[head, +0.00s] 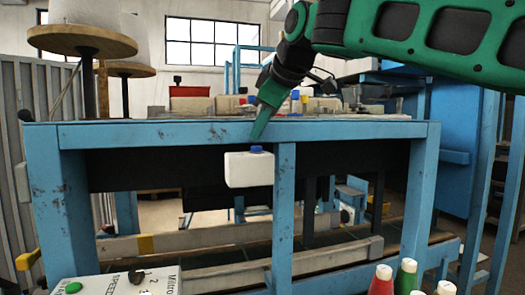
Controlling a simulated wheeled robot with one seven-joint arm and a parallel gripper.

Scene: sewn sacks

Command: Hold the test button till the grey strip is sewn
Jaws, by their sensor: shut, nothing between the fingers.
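My gripper (260,128) is shut and empty, its green fingers pointing down and slightly left. The fingertips are at the top of a blue button (256,150) on a white box (249,170). They look in contact with it or just above it; I cannot tell whether the button is pressed down. The white box is at the front rail of the blue frame, left of its middle post. I cannot make out a grey strip or any sewing on it in this view.
A blue steel frame (130,134) spans the view, with cluttered items on its top behind the rail. A control panel (120,284) with a green button and a black knob is at lower left. Large spools (80,40) are at upper left.

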